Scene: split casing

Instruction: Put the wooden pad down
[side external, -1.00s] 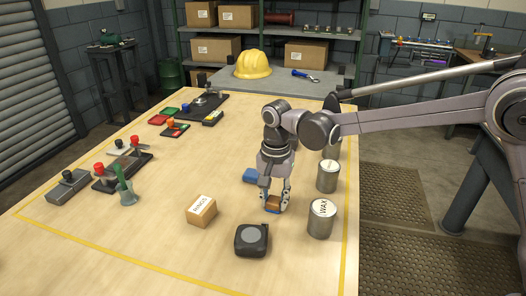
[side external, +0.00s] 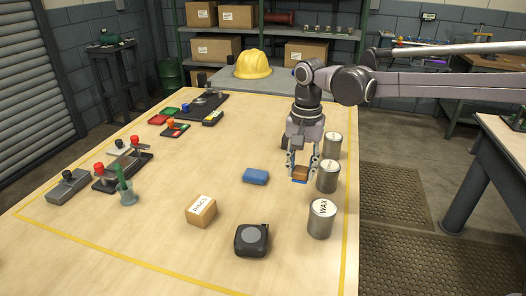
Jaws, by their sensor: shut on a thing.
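The wooden pad (side external: 300,173) is a small brown block with a bluish underside. My gripper (side external: 301,176) points down and is shut on it, one finger on each side. The pad appears to be held above the table (side external: 190,245), in front of the left edge of the middle can. How high it is above the table is hard to tell.
Several metal cans, one marked WAX (side external: 321,219), stand along the table's right side close to my gripper. A blue block (side external: 256,176) lies to the left. A small carton (side external: 201,211) and a black tape measure (side external: 251,240) stand nearer the front.

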